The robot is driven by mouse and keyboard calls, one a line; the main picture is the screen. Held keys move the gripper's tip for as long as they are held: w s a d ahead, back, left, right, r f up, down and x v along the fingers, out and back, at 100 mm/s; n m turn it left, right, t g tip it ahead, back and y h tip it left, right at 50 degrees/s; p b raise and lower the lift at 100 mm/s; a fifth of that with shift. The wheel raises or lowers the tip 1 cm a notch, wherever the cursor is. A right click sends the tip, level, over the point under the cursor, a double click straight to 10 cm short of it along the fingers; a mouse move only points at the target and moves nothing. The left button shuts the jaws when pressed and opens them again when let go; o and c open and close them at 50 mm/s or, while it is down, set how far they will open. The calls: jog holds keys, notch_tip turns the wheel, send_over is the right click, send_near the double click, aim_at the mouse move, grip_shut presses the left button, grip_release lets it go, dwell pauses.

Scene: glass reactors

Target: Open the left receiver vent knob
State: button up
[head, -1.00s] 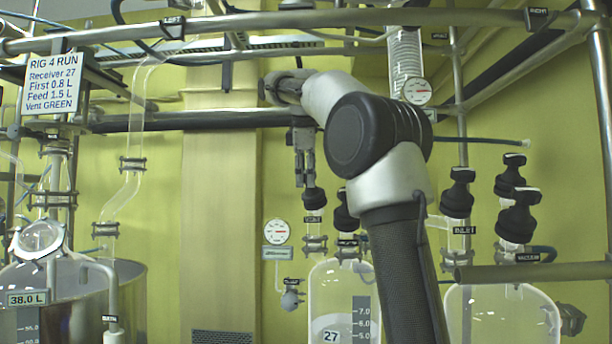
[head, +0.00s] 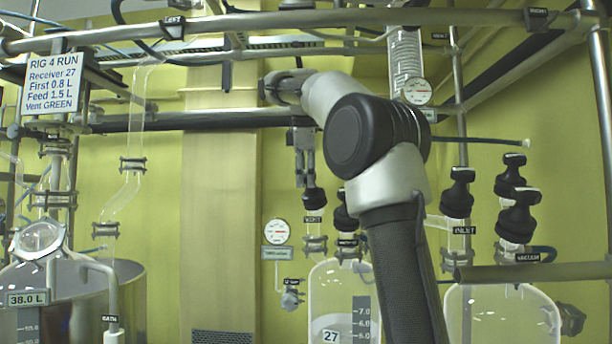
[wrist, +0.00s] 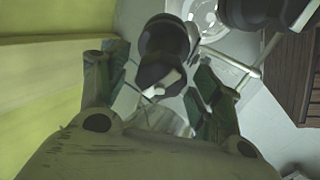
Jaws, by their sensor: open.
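The left receiver (head: 325,290) is a clear glass vessel marked 27, in the lower middle of the head view. Its vent knob (head: 314,198) is black and stands above a small VENT label (head: 313,219). My gripper (head: 306,180) points down right above this knob. In the wrist view my gripper (wrist: 152,90) is open, with one finger on each side of a black knob (wrist: 155,75) with a pale mark on top. I cannot tell whether the fingers touch it. The knob's lower part is hidden from the wrist camera.
Another black knob (head: 345,215) stands close to the right of the vent knob, partly behind my arm. More black knobs, including one by the INLET label (head: 457,195), stand further right over a second vessel (head: 500,315). A sign (head: 52,85) reads "Receiver 27" and "Vent GREEN".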

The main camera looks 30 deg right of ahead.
jog(key=v, duration=0.7)
jog(key=shift+r, duration=0.2)
jog(key=shift+s, duration=0.1)
jog(key=shift+a, duration=0.1)
